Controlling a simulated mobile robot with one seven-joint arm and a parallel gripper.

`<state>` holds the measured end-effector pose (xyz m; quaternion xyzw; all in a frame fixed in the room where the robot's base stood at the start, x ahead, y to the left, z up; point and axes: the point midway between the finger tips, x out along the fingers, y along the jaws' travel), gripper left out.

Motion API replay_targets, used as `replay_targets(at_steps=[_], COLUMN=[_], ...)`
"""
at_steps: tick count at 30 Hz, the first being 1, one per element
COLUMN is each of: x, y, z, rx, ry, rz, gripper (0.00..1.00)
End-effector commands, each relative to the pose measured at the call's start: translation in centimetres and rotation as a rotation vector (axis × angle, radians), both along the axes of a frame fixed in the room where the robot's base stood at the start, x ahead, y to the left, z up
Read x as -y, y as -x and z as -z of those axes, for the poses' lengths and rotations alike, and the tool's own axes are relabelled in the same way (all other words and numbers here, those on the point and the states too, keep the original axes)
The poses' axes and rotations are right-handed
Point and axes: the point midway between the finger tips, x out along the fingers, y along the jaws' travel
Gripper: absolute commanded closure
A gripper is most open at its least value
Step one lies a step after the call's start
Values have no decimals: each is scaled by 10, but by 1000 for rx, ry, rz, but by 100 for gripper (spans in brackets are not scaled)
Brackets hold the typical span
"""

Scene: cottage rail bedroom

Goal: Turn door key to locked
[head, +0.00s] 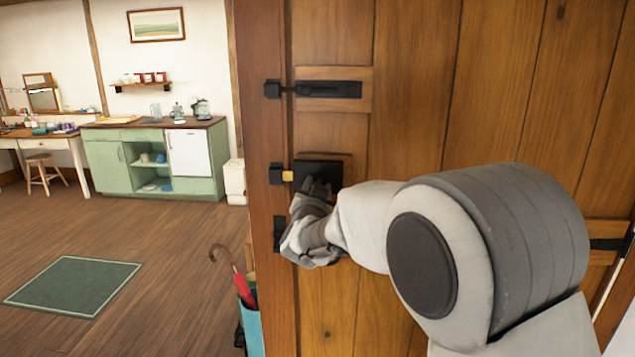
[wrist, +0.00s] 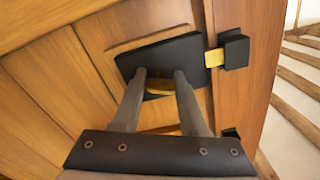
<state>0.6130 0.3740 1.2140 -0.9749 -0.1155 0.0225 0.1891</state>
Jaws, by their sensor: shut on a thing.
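A black lock box (head: 320,172) is mounted on the wooden door (head: 420,90). It also shows in the wrist view (wrist: 187,53). A yellow bolt (head: 288,176) spans the gap between the box and the black keeper (head: 275,174) on the frame; the wrist view shows this bolt (wrist: 214,58) too. My gripper (wrist: 160,76) is at the lock face, shut on the brass door key (wrist: 158,88), whose bow shows between the fingers. In the head view my gripper (head: 316,192) hides the key.
A black slide bolt (head: 328,89) sits above the lock. A teal umbrella stand (head: 249,325) with a red umbrella (head: 243,288) stands left of the door. A green cabinet (head: 110,165) and a desk (head: 40,135) are far back. The floor between is open, with a green rug (head: 75,285).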

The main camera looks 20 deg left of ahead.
Motion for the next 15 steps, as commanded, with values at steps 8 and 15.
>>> replay_targets(at_steps=[8, 15], x=[0, 0], y=[0, 0], z=[-3, -1], rx=[52, 80], ry=[213, 328], rz=[-1, 0], gripper=[100, 100])
